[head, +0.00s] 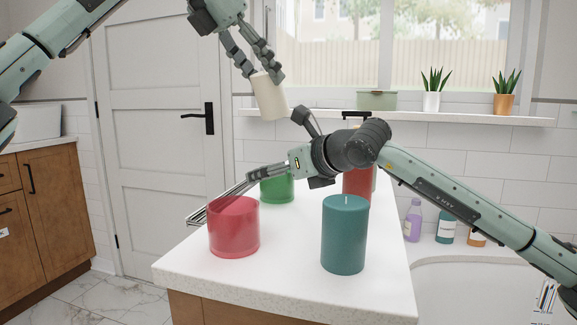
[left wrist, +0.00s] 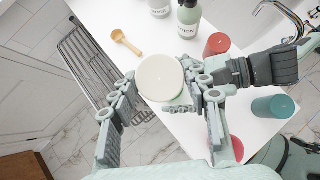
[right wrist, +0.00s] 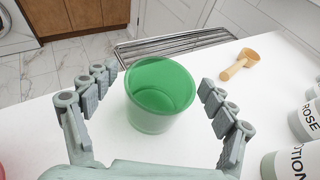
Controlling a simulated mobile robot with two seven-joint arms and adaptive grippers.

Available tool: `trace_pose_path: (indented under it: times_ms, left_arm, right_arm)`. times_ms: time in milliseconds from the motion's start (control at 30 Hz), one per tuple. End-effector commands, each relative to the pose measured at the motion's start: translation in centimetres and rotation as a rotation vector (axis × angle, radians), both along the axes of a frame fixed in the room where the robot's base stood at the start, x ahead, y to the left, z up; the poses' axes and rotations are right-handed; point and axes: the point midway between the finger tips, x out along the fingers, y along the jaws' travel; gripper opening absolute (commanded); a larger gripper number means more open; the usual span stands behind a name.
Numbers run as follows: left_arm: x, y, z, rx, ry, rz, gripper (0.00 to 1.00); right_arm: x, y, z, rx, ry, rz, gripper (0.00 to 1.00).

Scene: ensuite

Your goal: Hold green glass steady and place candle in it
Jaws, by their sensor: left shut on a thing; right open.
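A cream candle (head: 270,98) is pinched between the fingers of my left gripper (head: 262,77), high above the counter. In the left wrist view the candle (left wrist: 160,77) shows its round top, with fingers on both sides. The green glass (head: 277,190) stands upright on the counter, partly hidden in the head view by my right arm. In the right wrist view the green glass (right wrist: 160,95) appears empty. My right gripper (right wrist: 160,82) is open, with a finger on each side of the glass and visible gaps.
A red glass (head: 234,228) and a teal candle (head: 345,235) stand at the counter's front. A red candle (head: 358,183) is behind my right arm. A wooden scoop (right wrist: 240,64), bottles (right wrist: 303,122) and a wire rack (right wrist: 175,45) are near the green glass.

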Motion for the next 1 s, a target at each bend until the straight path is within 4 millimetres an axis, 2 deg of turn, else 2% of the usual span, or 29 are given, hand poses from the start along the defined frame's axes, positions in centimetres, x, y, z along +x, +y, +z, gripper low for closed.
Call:
trace_pose_path:
  times_ms: [233,633,1000]
  left_arm:
    - [0.0,0.0,0.1,0.0,-0.001,-0.001,0.11]
    - [0.0,0.0,0.0,0.0,-0.001,-0.001,0.11]
    - [0.0,0.0,0.0,0.0,-0.001,-0.001,0.11]
  right_arm:
    - [2.3,1.7,-1.1,0.0,0.0,0.0,0.84]
    - [2.8,2.1,-1.4,0.0,-0.001,0.0,0.84]
    - [2.8,2.0,-1.4,-0.001,-0.001,0.0,0.38]
